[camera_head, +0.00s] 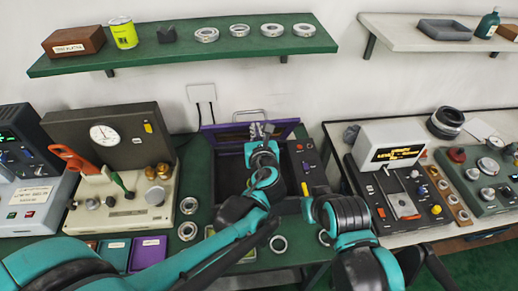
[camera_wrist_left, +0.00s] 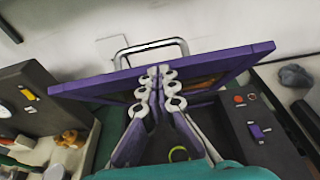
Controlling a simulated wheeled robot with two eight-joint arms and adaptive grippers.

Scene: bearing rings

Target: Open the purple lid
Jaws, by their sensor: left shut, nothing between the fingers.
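The purple lid (camera_head: 226,137) stands raised and tilted at the back of a dark box (camera_head: 231,178) on the bench, so the box's dark inside shows. In the left wrist view the purple lid (camera_wrist_left: 250,58) spans the picture, with a metal bar handle (camera_wrist_left: 150,47) beyond its far edge. My left gripper (camera_head: 261,130) is shut and empty. In the left wrist view its fingers (camera_wrist_left: 160,78) overlap the lid's middle; I cannot tell whether they touch it. My left arm hides part of the box. My right arm shows, but its gripper cannot be made out.
A control panel with coloured knobs (camera_head: 306,168) is right of the opening. A gauge unit (camera_head: 120,165) stands left, and a white-topped machine (camera_head: 390,160) right. Several bearing rings lie on the bench and the green shelf (camera_head: 180,52) above. My right arm crosses the bench's front right.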

